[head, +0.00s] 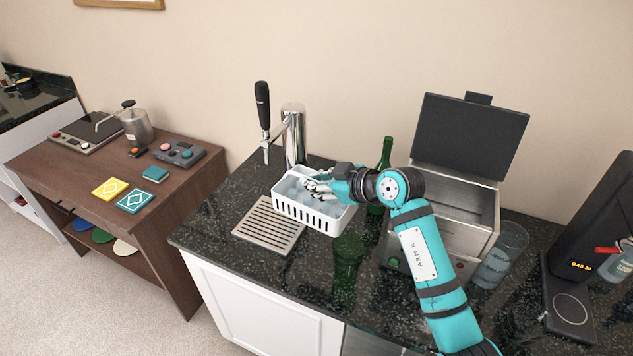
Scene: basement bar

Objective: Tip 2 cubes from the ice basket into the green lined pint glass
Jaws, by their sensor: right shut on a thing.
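The ice basket (309,219) is white with slotted sides and holds several pale, clear ice cubes (293,188). My right gripper (319,188) reaches in from the right and is shut on the basket. I cannot tell whether the basket is clear of the counter. A green see-through glass (347,262) stands on the counter just in front and to the right of the basket. A tall clear glass (501,252) stands farther right, beside the steel ice bin. I see no clear line marking on either glass. My left gripper is not in view.
A drip tray (268,226) lies left of the basket, with a beer tap (293,135) behind. A green bottle (386,152) stands behind my right arm. The open-lidded steel bin (465,208) and a black dispenser (602,232) are at right. The counter's front left is clear.

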